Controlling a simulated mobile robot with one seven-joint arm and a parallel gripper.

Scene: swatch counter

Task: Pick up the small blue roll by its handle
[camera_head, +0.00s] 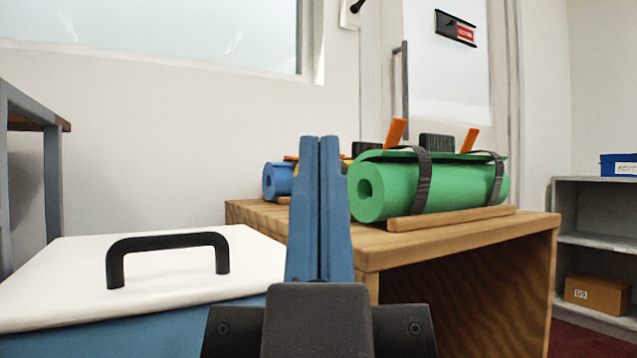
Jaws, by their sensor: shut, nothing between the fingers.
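The small blue roll (279,180) lies on the left part of the wooden counter (470,243), behind my gripper. Only its left end shows well, with an orange piece along its top. A black block, perhaps its handle, shows just right of my fingers, but I cannot tell which roll it belongs to. My gripper (320,140) points upward in the middle of the view. Its two blue fingers are pressed together with nothing between them. It is in front of the counter and apart from the roll, hiding much of it.
A larger green roll (395,189) with black straps lies on the counter at right, behind a wooden strip (450,218). A white-lidded blue box (60,265) with a black handle (165,241) stands at front left. Grey shelves (595,240) stand far right.

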